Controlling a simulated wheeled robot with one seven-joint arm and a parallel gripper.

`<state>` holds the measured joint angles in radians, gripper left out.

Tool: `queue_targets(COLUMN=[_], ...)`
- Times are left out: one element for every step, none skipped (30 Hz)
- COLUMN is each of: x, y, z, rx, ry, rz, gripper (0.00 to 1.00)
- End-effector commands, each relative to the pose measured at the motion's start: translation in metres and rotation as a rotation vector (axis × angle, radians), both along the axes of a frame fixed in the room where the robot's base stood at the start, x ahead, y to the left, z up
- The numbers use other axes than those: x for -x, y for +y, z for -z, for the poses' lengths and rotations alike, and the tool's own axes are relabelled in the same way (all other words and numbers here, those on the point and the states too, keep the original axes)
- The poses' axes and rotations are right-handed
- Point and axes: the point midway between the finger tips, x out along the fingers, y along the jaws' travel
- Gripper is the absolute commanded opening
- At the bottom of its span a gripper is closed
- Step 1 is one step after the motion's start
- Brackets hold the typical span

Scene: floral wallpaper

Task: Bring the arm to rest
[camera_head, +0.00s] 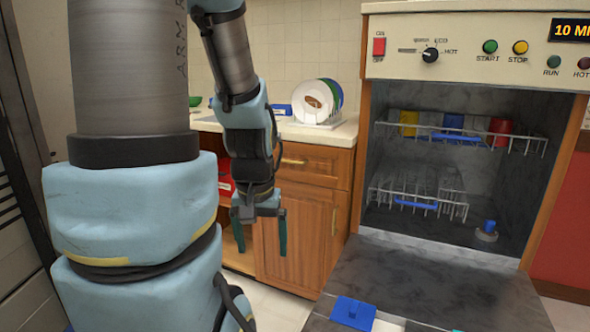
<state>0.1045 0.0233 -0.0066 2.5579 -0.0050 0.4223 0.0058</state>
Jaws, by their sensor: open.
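My gripper (261,232) hangs at the end of my arm, left of the middle of the view, and points down. Its two dark green fingers are apart and nothing shows between them. It is in front of the wooden cabinet (318,215), left of the open dishwasher (455,37). My arm's blue and grey links fill much of the left side and hide part of the kitchen behind them.
The dishwasher door (440,285) is lowered, with a blue item (353,312) near its front. Its upper rack holds yellow, blue and red cups (501,130); the lower rack (420,200) looks mostly empty. Plates (312,100) stand in a rack on the counter (335,134).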

Motion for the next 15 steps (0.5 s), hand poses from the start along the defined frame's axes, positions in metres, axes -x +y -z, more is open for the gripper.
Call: queue_targets(x=[0.002, 0.002, 0.001, 0.001, 0.001, 0.001, 0.001, 0.001, 0.001, 0.001, 0.001, 0.001, 0.001, 0.001, 0.001], y=[0.003, 0.002, 0.001, 0.001, 0.001, 0.001, 0.001, 0.001, 0.001, 0.001, 0.001, 0.001, 0.001, 0.001, 0.001], z=[-0.015, -0.022, -0.03, -0.035, -0.041, -0.049, -0.055, -0.061, -0.07, -0.077, -0.085, -0.094, -0.101, -0.108, -0.116], rx=[0.003, 0.002, 0.003, 0.003, 0.002, 0.002, 0.002, 0.002, 0.002, 0.002, 0.002, 0.002, 0.002, 0.002, 0.002], ry=[-0.004, -0.002, -0.002, -0.001, -0.001, -0.001, -0.001, -0.001, -0.001, -0.001, -0.001, -0.001, -0.001, -0.001, -0.001], rz=[-0.027, -0.021, -0.019, -0.018, -0.017, -0.017, -0.016, -0.016, -0.016, -0.015, -0.015, -0.015, -0.014, -0.014, -0.014], gripper=[0.93, 0.93, 0.93, 0.93, 0.93, 0.93, 0.93, 0.93, 0.93, 0.93, 0.93, 0.93, 0.93, 0.93, 0.93])
